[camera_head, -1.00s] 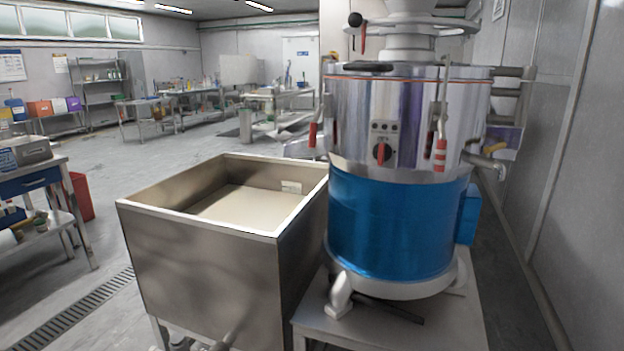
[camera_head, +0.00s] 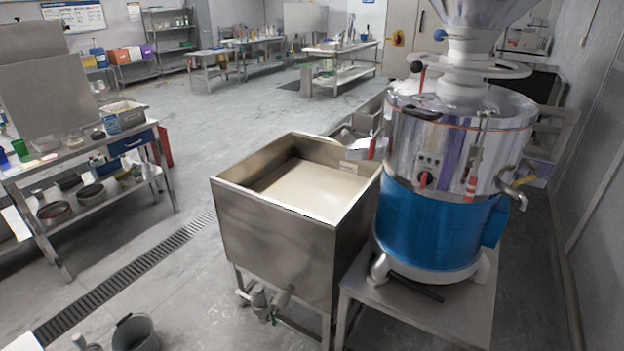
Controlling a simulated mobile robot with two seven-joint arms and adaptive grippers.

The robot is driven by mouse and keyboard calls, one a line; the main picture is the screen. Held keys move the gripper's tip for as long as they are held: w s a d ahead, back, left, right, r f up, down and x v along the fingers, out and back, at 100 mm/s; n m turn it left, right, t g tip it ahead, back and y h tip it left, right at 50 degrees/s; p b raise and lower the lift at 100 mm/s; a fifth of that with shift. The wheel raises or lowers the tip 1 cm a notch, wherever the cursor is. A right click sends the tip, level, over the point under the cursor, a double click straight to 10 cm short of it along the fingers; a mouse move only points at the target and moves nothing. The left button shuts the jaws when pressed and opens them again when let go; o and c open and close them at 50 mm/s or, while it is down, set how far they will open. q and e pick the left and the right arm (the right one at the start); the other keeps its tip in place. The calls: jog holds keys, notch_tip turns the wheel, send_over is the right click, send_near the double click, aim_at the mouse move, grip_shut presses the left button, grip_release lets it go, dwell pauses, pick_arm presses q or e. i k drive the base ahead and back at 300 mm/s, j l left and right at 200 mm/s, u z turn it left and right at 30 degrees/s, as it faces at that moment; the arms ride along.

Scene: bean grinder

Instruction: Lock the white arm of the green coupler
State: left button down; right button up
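A steel tank (camera_head: 275,240) stands on legs left of the grinder. Under its front edge is a small pipe fitting (camera_head: 262,300) with a handle-like piece (camera_head: 283,296). It is too small to tell whether this is the green coupler with its white arm, or whether anything on it is locked. No other green coupler can be made out. Neither of my grippers is in view.
The bean grinder (camera_head: 437,225), chrome above and blue below, stands on a steel table (camera_head: 420,310) at the right. A workbench (camera_head: 75,150) with trays is at the left. A grey bucket (camera_head: 135,334) stands at the bottom. The floor between is clear, with a drain grate (camera_head: 130,280).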

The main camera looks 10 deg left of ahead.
aim_at(238, 291)
jog(key=i+j+u, duration=0.55)
jog(key=i+u, duration=0.25)
jog(key=k, duration=0.05)
